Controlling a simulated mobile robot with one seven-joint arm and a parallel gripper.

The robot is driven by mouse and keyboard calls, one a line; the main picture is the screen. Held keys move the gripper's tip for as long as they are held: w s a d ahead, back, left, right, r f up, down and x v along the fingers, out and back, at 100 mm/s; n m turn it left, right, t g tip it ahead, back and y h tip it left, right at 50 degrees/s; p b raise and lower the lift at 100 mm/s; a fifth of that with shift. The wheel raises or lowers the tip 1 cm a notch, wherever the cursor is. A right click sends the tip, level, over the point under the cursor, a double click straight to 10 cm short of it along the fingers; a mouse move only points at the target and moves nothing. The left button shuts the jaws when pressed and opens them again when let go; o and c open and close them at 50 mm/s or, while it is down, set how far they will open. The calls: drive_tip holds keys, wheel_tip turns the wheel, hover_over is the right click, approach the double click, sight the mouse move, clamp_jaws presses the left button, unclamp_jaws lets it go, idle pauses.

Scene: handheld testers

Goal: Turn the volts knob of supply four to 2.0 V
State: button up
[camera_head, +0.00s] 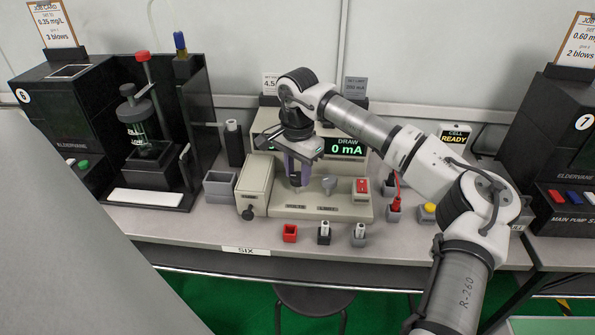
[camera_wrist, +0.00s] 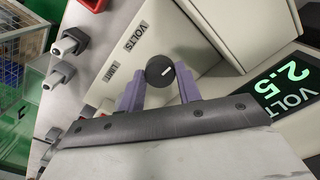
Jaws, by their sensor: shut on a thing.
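The beige supply (camera_head: 325,208) stands on the bench in the middle of the head view. My gripper (camera_head: 296,183) points down at its left knob and hides most of it. In the wrist view my gripper (camera_wrist: 160,82) has its two purple fingers on either side of the dark round volts knob (camera_wrist: 160,71), which has a white pointer mark, and is shut on it. The VOLTS label (camera_wrist: 137,38) is beside this knob. The voltage display (camera_wrist: 288,88) reads 2.5. The limit knob (camera_head: 328,183) is just right of my gripper in the head view.
A beige box (camera_head: 256,183) rises close to the left of the knob. A red switch (camera_head: 361,188) is at the right. Small red (camera_head: 290,233) and grey sockets line the bench front. The draw display (camera_head: 346,148) reads 0 mA. A black tester (camera_head: 150,140) stands left.

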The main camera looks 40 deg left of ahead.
sight(297, 176)
drive_tip(key=shift+n, duration=1.1)
drive_tip(key=o, duration=1)
drive_tip(key=shift+r, duration=0.1)
wheel_tip(297, 176, up, 14)
